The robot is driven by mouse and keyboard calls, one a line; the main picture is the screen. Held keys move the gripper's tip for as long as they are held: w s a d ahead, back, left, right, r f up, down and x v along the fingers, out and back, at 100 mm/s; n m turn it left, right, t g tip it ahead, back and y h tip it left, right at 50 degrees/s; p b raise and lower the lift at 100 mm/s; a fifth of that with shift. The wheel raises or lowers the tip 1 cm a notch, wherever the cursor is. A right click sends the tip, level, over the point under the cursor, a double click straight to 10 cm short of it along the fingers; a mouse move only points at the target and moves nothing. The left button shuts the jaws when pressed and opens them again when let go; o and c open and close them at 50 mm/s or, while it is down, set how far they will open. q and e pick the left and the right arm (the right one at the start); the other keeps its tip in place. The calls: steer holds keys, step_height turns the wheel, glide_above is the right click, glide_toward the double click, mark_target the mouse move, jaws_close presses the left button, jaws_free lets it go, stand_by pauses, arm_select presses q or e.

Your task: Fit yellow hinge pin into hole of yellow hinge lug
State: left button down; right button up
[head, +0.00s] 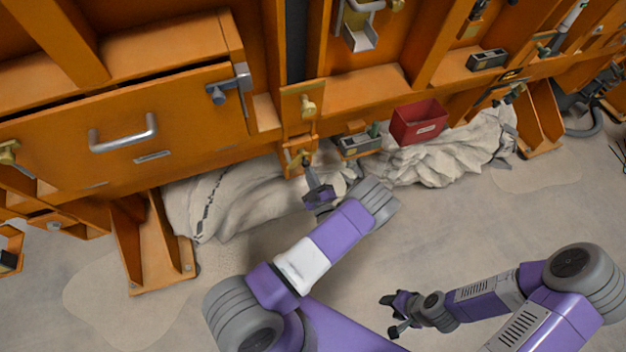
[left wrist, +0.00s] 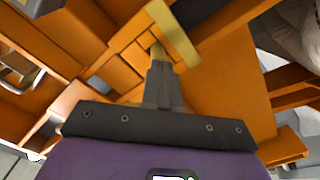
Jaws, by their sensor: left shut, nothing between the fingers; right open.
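A yellow lug-like piece (left wrist: 173,34) on the orange frame shows at the top of the left wrist view. Just beyond my left fingertips, a short yellow pin-like piece (left wrist: 160,54) sits in or in front of a square opening; I cannot tell how deep. In the head view my left gripper (head: 308,165) points up at the orange bracket below the brass knob (head: 307,106). Its fingers also show in the left wrist view (left wrist: 160,75), shut with nothing between them, close to the yellow piece. My right gripper (head: 390,314) is open and empty, low over the floor.
An orange drawer with a grey handle (head: 124,133) and a latch (head: 229,86) is at the left. A red bin (head: 418,122) is right of the bracket. Crumpled tan cloth (head: 245,195) lies below the frame. Orange feet (head: 150,240) stand on the floor. The floor before my right gripper is clear.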

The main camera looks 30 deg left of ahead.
arm_select(q)
steer(key=shift+w+a+r, duration=0.1)
steer(key=shift+w+a, duration=0.2)
stand_by(0.5)
steer(key=p+v, duration=0.1)
steer(key=v, duration=0.9)
steer(key=shift+s, duration=0.15)
